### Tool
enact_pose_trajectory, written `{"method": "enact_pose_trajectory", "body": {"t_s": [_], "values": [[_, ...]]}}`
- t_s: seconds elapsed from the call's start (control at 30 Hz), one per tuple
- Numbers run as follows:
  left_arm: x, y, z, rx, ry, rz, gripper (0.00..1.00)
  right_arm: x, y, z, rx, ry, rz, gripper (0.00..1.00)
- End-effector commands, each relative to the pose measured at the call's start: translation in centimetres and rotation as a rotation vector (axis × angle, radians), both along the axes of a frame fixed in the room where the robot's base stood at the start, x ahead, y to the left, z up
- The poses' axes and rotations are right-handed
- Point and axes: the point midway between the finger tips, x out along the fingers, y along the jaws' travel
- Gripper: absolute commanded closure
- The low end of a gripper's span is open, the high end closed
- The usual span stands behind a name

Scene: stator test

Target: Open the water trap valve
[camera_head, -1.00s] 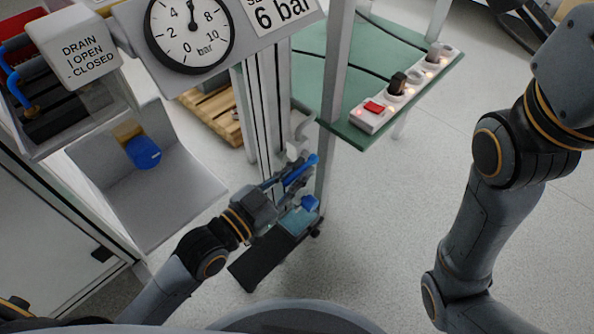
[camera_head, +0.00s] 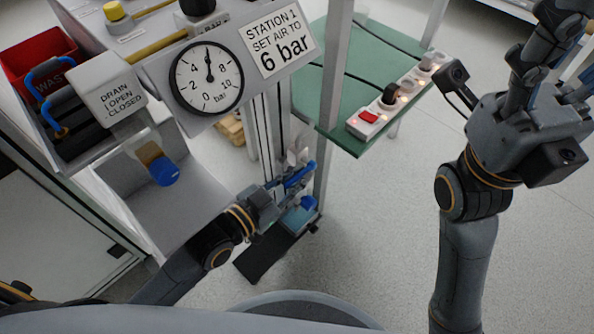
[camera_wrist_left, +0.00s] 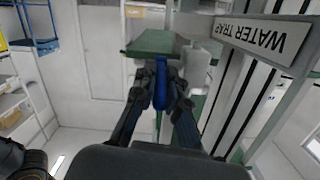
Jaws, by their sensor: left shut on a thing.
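The water trap valve's blue lever (camera_wrist_left: 161,78) stands between the fingers of my left gripper (camera_wrist_left: 161,100) in the left wrist view. The fingers are shut on it. In the head view my left gripper (camera_head: 290,180) reaches to the blue lever (camera_head: 300,174) beside the grey upright. The valve body is mostly hidden there. The WATER TRAP sign (camera_wrist_left: 262,38) shows upside down in the wrist view. My right gripper (camera_head: 545,75) is raised at the upper right of the head view, far from the valve; its finger opening is unclear.
A pressure gauge (camera_head: 207,77) and a 6 bar sign (camera_head: 281,43) stand above left. A drain box (camera_head: 110,95) and blue knob (camera_head: 163,171) are at left. A green shelf (camera_head: 345,95) carries a power strip (camera_head: 395,96). The floor at centre right is free.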

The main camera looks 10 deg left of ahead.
Motion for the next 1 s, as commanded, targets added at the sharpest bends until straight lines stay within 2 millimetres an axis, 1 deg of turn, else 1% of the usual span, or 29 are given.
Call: {"method": "enact_pose_trajectory", "body": {"t_s": [0.2, 0.23, 0.27, 0.57, 0.67, 0.77, 1.0], "values": [[0.0, 0.0, -0.1, -0.001, -0.001, 0.000, 1.00, 0.0, 0.0, -0.1, 0.000, 0.000, 0.000, 0.42], [0.0, 0.0, -0.1, -0.001, -0.001, 0.000, 0.84, 0.0, 0.0, -0.1, 0.000, -0.001, 0.000, 0.42], [0.0, 0.0, 0.0, -0.001, -0.001, 0.000, 0.78, 0.0, 0.0, 0.0, -0.001, -0.001, 0.000, 0.42], [0.0, 0.0, 0.0, -0.001, -0.001, 0.000, 0.78, 0.0, 0.0, 0.0, -0.001, 0.000, 0.000, 0.42], [-0.5, 0.3, -0.1, 0.001, 0.001, 0.000, 0.78, 0.0, 0.0, 0.0, 0.000, 0.000, 0.000, 0.42], [-1.4, 1.0, 0.0, 0.001, 0.002, 0.000, 0.78, 0.0, 0.0, 0.0, 0.000, 0.000, 0.000, 0.42], [-5.3, 3.7, 0.7, 0.002, 0.003, -0.003, 0.78, 0.0, 0.0, 0.0, 0.000, 0.000, 0.000, 0.42]]}}
